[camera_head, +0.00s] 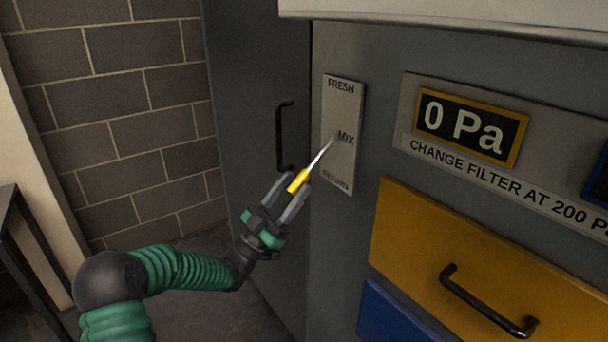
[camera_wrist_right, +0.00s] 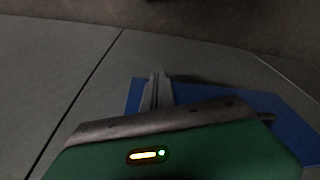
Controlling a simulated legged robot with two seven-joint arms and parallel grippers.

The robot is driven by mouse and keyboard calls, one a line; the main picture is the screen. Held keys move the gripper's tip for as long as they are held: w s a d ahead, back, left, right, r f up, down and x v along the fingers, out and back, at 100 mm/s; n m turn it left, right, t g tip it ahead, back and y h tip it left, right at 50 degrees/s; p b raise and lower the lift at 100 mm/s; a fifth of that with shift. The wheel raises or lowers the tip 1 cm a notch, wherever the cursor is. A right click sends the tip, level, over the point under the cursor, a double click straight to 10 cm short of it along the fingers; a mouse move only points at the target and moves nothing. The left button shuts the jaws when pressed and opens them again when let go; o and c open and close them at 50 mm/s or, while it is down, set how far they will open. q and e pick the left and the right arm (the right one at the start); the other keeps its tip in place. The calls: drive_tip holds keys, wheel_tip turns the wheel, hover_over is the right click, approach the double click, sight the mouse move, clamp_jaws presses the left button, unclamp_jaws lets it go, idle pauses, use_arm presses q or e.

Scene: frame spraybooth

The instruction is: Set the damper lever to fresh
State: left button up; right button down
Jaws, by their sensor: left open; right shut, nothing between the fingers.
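The damper lever is a thin metal rod with a yellow grip (camera_head: 299,181), standing out from a pale label plate (camera_head: 344,100) near the MIX mark. FRESH is printed at the plate's top; the bottom word is too blurred to read surely. My left gripper (camera_head: 288,186) is open, with its fingers on either side of the yellow grip in the picture; I cannot tell whether they touch it. My right gripper shows only in the right wrist view (camera_wrist_right: 158,88), shut and empty, in front of a blue panel (camera_wrist_right: 285,118).
A grey door with a black handle (camera_head: 281,135) is left of the plate. Right of it are a 0 Pa display (camera_head: 470,127), a yellow drawer (camera_head: 420,238) with a black handle (camera_head: 490,303), and a blue front (camera_head: 385,315). A pale hood edge (camera_head: 450,18) overhangs above.

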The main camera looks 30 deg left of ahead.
sight(311, 168)
use_arm(q)
drive_tip(key=x, duration=0.4)
drive_tip(key=shift+d, duration=0.2)
drive_tip(key=shift+w+d+r, duration=0.1)
drive_tip(key=shift+d+r, duration=0.1)
drive_tip(key=shift+a+f, duration=0.1)
drive_tip(key=shift+a, duration=0.2)
drive_tip(key=c, duration=0.6)
drive_tip(key=shift+d, duration=0.1)
clamp_jaws()
drive_tip(key=shift+y, duration=0.3)
